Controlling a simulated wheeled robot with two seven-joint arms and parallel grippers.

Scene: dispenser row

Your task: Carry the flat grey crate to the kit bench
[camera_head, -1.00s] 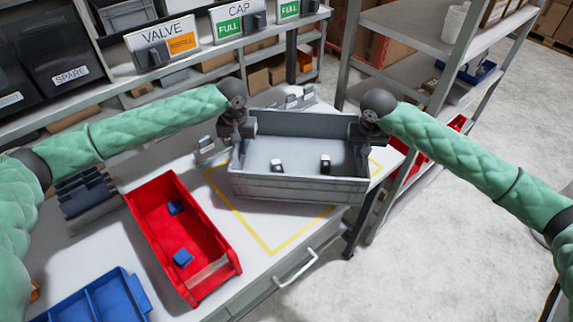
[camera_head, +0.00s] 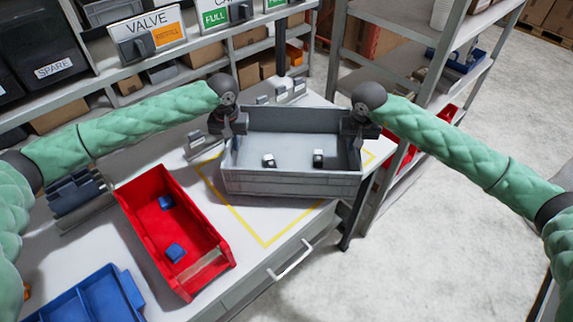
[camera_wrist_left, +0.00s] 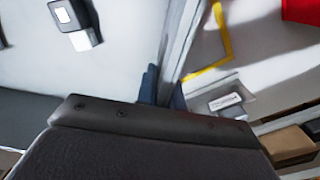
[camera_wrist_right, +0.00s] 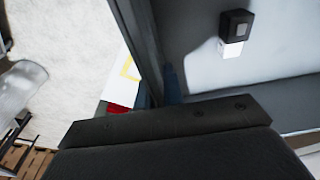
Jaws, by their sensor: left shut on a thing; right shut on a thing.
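The flat grey crate (camera_head: 290,184) is held level between my two grippers, over the yellow-outlined area at the right end of the white bench (camera_head: 262,268). Two small black-and-white parts (camera_head: 269,160) (camera_head: 318,158) lie on its floor. My left gripper (camera_head: 230,128) is shut on the crate's left wall, and its fingers straddle the wall in the left wrist view (camera_wrist_left: 165,90). My right gripper (camera_head: 360,128) is shut on the right wall, also seen in the right wrist view (camera_wrist_right: 158,90). Whether the crate touches the bench cannot be told.
A red bin (camera_head: 180,235) with blue blocks stands left of the crate, and a blue tray (camera_head: 95,300) sits nearer. A dispenser shelf with VALVE (camera_head: 147,35) and CAP labels runs behind. A grey rack (camera_head: 415,70) stands right. The floor at right is clear.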

